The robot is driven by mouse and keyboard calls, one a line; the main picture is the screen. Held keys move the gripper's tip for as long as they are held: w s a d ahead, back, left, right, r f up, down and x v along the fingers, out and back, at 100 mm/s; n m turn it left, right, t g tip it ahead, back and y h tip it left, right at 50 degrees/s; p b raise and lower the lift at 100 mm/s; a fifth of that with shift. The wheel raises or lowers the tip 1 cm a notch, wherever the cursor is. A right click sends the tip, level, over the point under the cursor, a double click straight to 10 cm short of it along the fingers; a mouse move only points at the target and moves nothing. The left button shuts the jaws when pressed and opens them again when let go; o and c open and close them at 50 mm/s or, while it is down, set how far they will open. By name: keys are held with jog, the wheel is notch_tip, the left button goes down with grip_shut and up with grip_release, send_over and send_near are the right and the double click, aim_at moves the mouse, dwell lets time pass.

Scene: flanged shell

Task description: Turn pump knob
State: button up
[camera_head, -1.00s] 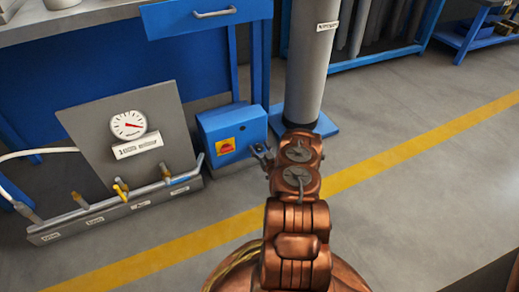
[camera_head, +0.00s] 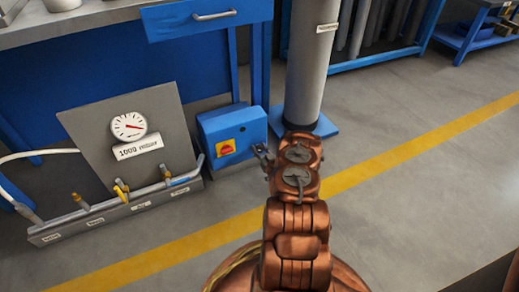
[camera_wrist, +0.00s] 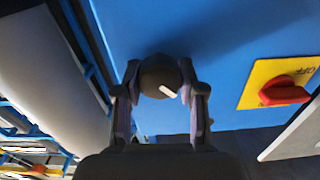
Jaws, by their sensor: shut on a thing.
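The black pump knob (camera_wrist: 154,68) with a white pointer mark is on the face of the blue box in the wrist view. The pointer slants toward the lower right in that picture. My gripper (camera_wrist: 161,79) is shut on the knob, with a finger on each side of it. In the head view my gripper (camera_head: 263,153) is at the right side of the blue box (camera_head: 236,122), and the knob itself cannot be made out there.
A red switch on a yellow plate (camera_head: 225,148) is on the same box, beside the knob. A grey panel with a round gauge (camera_head: 128,126) and a pipe manifold with yellow valves (camera_head: 121,189) stand left. A grey column (camera_head: 308,75) stands close behind my arm. Open floor lies right.

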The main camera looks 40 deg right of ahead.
jog(key=m+p, duration=0.1)
jog(key=m, duration=0.2)
jog(key=shift+m+p, duration=0.3)
jog(key=shift+p, duration=0.05)
jog(key=shift+f+m, duration=0.1)
jog(key=shift+m, duration=2.2)
jog(key=o, duration=1.1)
jog(key=shift+d, duration=0.1)
jog(key=shift+o, duration=0.2)
jog(key=v, duration=1.2)
